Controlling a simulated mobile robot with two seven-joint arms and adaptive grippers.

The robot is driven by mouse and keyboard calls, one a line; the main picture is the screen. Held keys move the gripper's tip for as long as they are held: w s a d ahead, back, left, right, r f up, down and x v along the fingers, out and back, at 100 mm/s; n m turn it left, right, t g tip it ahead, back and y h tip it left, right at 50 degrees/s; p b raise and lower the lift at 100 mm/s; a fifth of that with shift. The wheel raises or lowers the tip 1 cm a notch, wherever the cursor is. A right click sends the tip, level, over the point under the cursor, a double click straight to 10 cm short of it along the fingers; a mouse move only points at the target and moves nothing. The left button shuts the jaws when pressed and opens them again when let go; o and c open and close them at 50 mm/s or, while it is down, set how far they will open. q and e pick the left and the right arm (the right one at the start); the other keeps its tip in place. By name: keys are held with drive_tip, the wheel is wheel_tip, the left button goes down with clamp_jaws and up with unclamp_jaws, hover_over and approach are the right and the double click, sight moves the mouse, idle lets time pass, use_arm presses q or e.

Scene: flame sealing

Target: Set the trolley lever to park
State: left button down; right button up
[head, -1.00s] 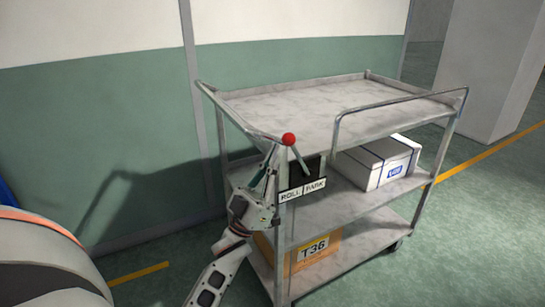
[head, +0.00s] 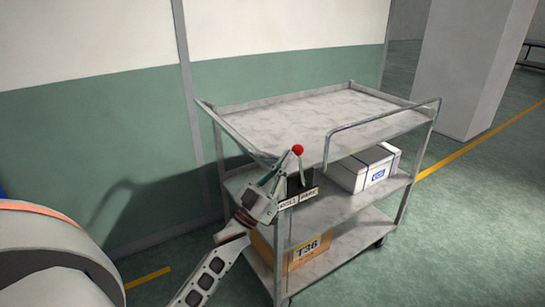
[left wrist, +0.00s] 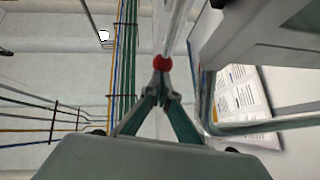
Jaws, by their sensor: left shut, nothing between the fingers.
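The trolley (head: 300,128) is a grey metal cart with three shelves. Its lever has a red knob (head: 298,149) on a thin rod (head: 302,174). The rod stands nearly upright, leaning slightly left, above a plate (head: 299,198) with ROLL on the left and PARK on the right. My left gripper (head: 284,160) is shut and empty, its fingertips close against the left side of the knob. In the left wrist view the red knob (left wrist: 162,62) lies just beyond the closed fingertips (left wrist: 162,84). Whether they touch I cannot tell. My right gripper is not in view.
A white box (head: 364,168) sits on the middle shelf and a cardboard box marked T36 (head: 308,250) on the bottom shelf. A wall (head: 130,120) stands behind the trolley. A pillar (head: 475,70) is at the right. Floor at the right front is clear.

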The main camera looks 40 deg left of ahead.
sight(294, 149)
use_arm(q)
drive_tip(key=w+r+g+p, duration=0.1)
drive_tip(key=p, duration=0.1)
drive_tip(key=w+d+r+g+p, duration=0.1)
drive_tip(key=p, duration=0.1)
drive_tip(key=shift+r+m+h, duration=0.25)
drive_tip(key=shift+m+h, duration=0.05)
drive_tip(key=shift+m, duration=0.1)
drive_tip(key=w+p, duration=0.1)
drive_tip(key=w+g+p, duration=0.1)
drive_tip(key=p, duration=0.1)
drive_tip(key=shift+w+d, duration=0.15)
drive_tip(key=shift+d, duration=0.2)
drive_tip(key=w+d, duration=0.3)
drive_tip(key=w, duration=0.4)
drive_tip(key=shift+f, duration=0.25)
